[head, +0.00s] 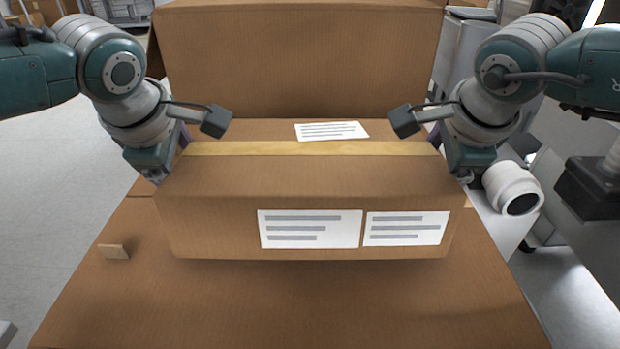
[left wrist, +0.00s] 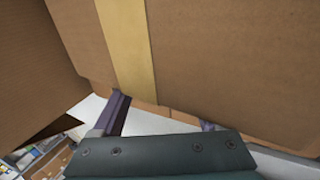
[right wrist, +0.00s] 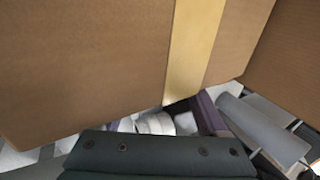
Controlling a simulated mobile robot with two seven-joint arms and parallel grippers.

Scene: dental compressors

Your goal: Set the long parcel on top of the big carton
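The long parcel (head: 310,180) is a brown box with a yellow tape strip along its top, a label on top and two on its front. It lies level between my two grippers. My left gripper (head: 180,145) is at its left end and my right gripper (head: 440,145) at its right end. In both wrist views the purple fingers stand apart by the parcel, partly hidden; exact contact is unclear. A broad brown cardboard top (head: 290,310), apparently the big carton, lies below. Shadow shows under the parcel's front edge; I cannot tell whether they touch.
Another tall brown box (head: 300,60) stands close behind the parcel. A small tan piece (head: 113,251) lies on the cardboard at left. A white cylinder (head: 513,188) and grey equipment are at right. The cardboard in front is clear.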

